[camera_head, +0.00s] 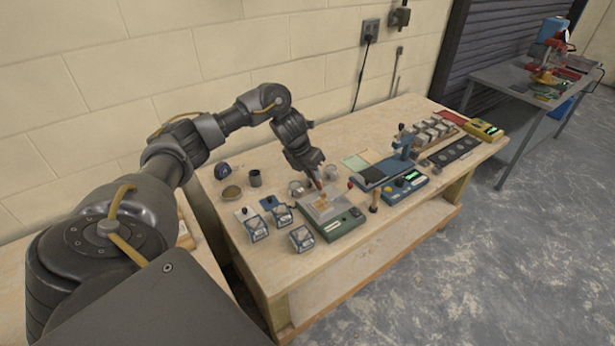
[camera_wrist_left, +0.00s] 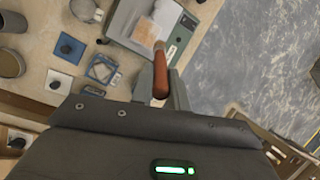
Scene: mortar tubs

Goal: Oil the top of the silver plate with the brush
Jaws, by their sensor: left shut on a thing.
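The silver plate (camera_head: 316,217) lies on top of a green bench device with a small display (camera_head: 345,226), near the middle of the workbench. A tan patch (camera_head: 322,203) shows on the plate, and also in the left wrist view (camera_wrist_left: 147,33). My left gripper (camera_head: 317,177) is above the plate, shut on the brush. The brush's reddish-brown handle (camera_wrist_left: 160,76) points down toward the plate in the left wrist view. I cannot tell whether the bristles touch the plate. My right gripper is not in view.
Several clear boxes (camera_head: 302,238) stand at the plate's front left. A dark cup (camera_head: 255,178) and a round bowl (camera_head: 231,192) are at the left.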

